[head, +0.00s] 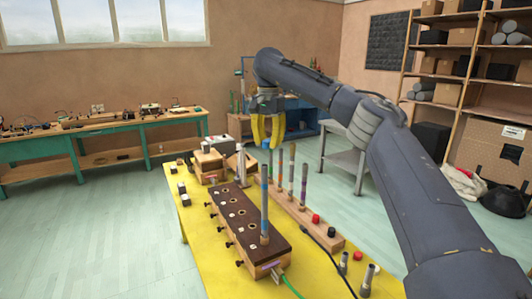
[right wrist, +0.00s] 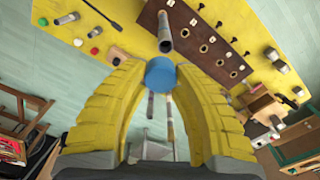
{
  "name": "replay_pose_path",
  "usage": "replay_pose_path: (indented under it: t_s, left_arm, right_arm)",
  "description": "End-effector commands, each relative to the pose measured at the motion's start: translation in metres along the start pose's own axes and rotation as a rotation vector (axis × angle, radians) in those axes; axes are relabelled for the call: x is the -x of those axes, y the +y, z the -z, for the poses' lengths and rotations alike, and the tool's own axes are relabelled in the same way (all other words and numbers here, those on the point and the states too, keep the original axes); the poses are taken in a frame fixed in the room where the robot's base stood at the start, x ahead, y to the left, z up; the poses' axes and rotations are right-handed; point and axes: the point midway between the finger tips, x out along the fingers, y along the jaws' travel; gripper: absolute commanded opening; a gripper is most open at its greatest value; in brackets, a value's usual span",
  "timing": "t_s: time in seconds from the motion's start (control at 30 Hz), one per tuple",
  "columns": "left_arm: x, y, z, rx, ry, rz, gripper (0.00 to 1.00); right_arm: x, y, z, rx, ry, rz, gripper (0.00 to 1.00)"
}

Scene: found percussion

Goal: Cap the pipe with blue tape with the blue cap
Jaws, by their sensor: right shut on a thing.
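My right gripper (head: 268,143) is shut on the blue cap (right wrist: 160,72), which shows as a round blue disc between the yellow fingertips in the right wrist view. A tall grey pipe (head: 265,212) with a bluish band stands upright in the near end of the brown box with holes (head: 228,205). The real distance is hard to tell. My left gripper is not in view.
Several shorter banded pipes (head: 291,178) stand in a wooden rack (head: 318,234) right of the box. Red and dark caps and grey cylinders (head: 368,280) lie near the yellow table's (head: 210,270) front right. A green cable (head: 290,285) leaves the box. Small blocks stand at the back left.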

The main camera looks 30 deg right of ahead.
Motion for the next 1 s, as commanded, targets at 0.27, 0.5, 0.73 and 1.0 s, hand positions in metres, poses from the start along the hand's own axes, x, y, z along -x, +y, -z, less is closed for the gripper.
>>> replay_pose_path:
  t_s: [0.27,0.5,0.73,1.0]
  left_arm:
    - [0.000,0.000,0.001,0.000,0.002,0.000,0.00]
    - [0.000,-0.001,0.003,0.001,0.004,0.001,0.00]
    - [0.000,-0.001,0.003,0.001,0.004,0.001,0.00]
    - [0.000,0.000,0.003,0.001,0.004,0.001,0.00]
  right_arm:
    - [0.008,0.002,0.000,-0.005,0.001,0.002,0.16]
    - [0.007,0.002,0.000,-0.005,0.001,0.002,0.16]
    - [0.004,0.002,0.000,-0.006,0.000,0.000,0.16]
    - [-0.016,0.002,0.000,-0.006,0.000,0.001,0.16]
